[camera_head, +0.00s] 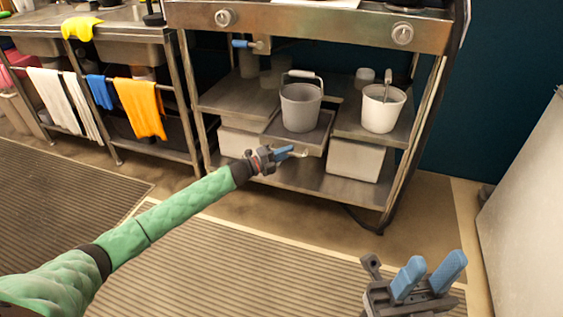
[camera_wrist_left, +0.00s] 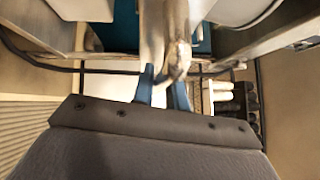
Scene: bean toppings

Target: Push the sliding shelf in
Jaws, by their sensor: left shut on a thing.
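The sliding shelf (camera_head: 315,140) is a metal tray in the middle of the steel rack. It stands out a little past the fixed shelves beside it. A grey bucket (camera_head: 300,108) with a raised handle stands on it. My left gripper (camera_head: 291,153) is at the shelf's front edge, shut on its metal handle (camera_head: 302,154). In the left wrist view, the blue fingers (camera_wrist_left: 163,88) close around the handle (camera_wrist_left: 176,60). My right gripper (camera_head: 430,277) is open and empty at the lower right, well away from the rack.
A white bucket (camera_head: 382,108) with a utensil stands on the fixed shelf to the right. White bins (camera_head: 354,160) sit on the lower shelf. Towels (camera_head: 140,106) hang from the left counter. Ribbed mats (camera_head: 240,265) lie on the floor, and a pale cabinet (camera_head: 525,200) stands at right.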

